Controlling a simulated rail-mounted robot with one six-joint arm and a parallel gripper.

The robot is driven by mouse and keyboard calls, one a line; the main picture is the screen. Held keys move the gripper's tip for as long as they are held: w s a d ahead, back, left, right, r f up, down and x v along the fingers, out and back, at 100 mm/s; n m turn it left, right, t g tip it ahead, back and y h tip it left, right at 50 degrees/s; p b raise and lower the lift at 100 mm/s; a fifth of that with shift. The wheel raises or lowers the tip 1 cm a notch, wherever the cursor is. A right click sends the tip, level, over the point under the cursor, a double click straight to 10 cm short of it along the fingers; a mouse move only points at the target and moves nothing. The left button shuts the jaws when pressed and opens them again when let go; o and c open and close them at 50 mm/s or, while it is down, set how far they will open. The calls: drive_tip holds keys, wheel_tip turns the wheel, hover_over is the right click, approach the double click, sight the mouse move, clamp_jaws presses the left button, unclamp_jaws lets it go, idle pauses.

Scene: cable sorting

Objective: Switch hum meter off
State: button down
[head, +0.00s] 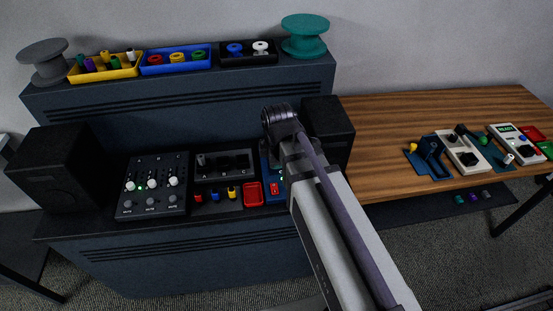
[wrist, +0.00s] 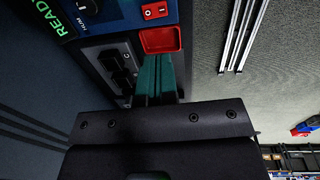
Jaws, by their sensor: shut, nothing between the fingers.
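The hum meter (wrist: 100,14) is a blue box at the top left of the wrist view, with a lit green READY display (wrist: 70,16) and a HUM label. Its red rocker switch (wrist: 154,11) lies between O and I marks; I cannot tell which side is pressed. In the head view the hum meter (head: 265,172) is largely hidden by my arm. My gripper (wrist: 158,60) shows in the wrist view as teal fingers, shut and empty. Its tips appear beside the red tray (wrist: 160,40), apart from the switch in the picture. The head view hides the fingers.
A black selector box (head: 223,165) and mixer (head: 152,185) stand left of the meter, with coloured plugs in front. Black speakers (head: 62,175) (head: 328,125) flank the desk. Spools and trays line the upper shelf. A wooden table (head: 400,120) with more devices stands right.

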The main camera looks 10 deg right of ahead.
sight(273, 185)
drive_tip(key=shift+r, duration=0.15)
drive_tip(key=shift+w+a+t, duration=0.25)
drive_tip(key=shift+w+t, duration=0.05)
drive_tip(key=shift+w, duration=0.45)
drive_tip(key=f+b, duration=0.4)
drive_tip(key=w+f+b, duration=0.1)
drive_tip(key=f+b, duration=0.4)
drive_tip(key=w+f+b, duration=0.1)
drive_tip(key=f+b, duration=0.4)
drive_tip(key=shift+d, duration=0.1)
drive_tip(key=shift+s+r, duration=0.1)
